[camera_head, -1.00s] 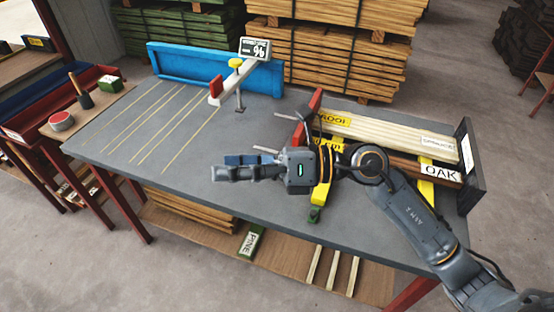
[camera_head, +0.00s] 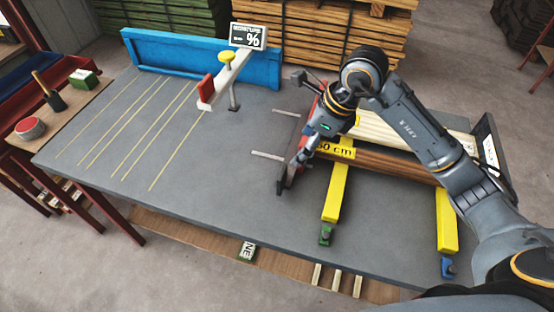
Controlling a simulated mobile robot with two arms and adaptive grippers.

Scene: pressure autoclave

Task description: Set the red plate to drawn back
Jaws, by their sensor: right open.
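The red plate (camera_head: 297,172) stands on edge across the left ends of the stacked boards on the grey bench. Two thin pale rods show just to its left. My right gripper (camera_head: 299,157) is open at the plate, with its fingers pointing down and left. It covers the plate's middle, and I cannot tell whether it touches the plate. My right arm reaches in from the lower right over the boards. My left gripper is out of view.
Yellow bars (camera_head: 336,192) lie under the boards (camera_head: 385,165). A white arm (camera_head: 228,78) with a yellow knob and red end stands at a blue fence (camera_head: 180,55). The bench's left part (camera_head: 110,150) is clear apart from drawn lines.

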